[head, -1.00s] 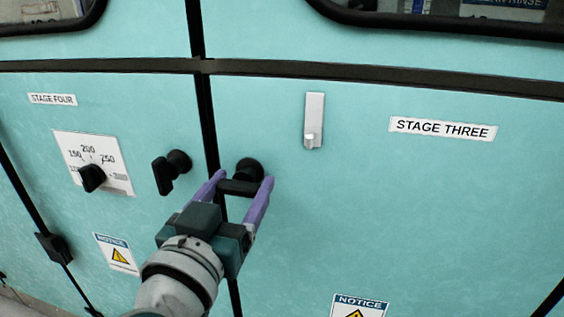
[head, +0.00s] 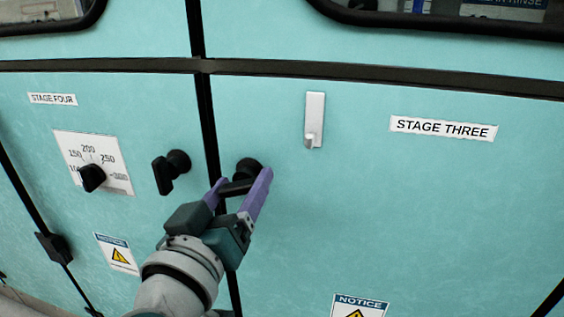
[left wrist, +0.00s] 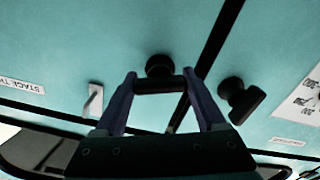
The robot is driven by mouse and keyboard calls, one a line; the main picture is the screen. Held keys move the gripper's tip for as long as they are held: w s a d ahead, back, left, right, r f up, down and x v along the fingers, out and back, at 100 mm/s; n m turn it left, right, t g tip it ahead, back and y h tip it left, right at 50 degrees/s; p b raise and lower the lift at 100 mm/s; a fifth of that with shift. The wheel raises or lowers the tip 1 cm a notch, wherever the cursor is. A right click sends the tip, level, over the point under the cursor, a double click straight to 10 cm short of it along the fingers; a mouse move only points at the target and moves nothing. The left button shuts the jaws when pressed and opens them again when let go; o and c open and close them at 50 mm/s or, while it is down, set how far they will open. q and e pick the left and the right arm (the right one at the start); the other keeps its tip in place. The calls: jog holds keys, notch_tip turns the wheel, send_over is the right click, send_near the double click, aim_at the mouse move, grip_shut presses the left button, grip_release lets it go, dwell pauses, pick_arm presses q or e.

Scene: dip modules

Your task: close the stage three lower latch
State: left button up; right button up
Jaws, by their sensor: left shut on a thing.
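The stage three lower latch (head: 249,167) is a black round knob with a black bar handle, on the teal panel just right of the dark vertical seam. Its bar lies roughly level, reaching left toward the seam. My left gripper (head: 240,184) has its purple fingers on the two ends of the bar and is shut on it. In the left wrist view, the latch (left wrist: 159,66) shows with its bar between the fingertips of the gripper (left wrist: 160,82). The "STAGE THREE" label (head: 443,128) is on the same panel. My right gripper is not in view.
A similar stage four latch (head: 171,171) sits just left of the seam, its handle pointing downward. Farther left is a dial (head: 92,177). A metal hook (head: 314,120) is above right of my gripper.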

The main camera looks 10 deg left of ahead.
pick_arm(q)
jog(key=n, duration=0.6)
jog(key=shift+b, duration=0.35)
jog(key=n, duration=0.4)
jog(key=shift+b, duration=0.3)
jog(key=shift+n+b, duration=0.3)
jog(key=shift+n, duration=1.5)
jog(key=o, duration=1.3)
jog(key=shift+s, duration=0.15)
jog(key=s, duration=0.9)
jog(key=shift+s+a, duration=0.2)
jog(key=shift+s, duration=0.15)
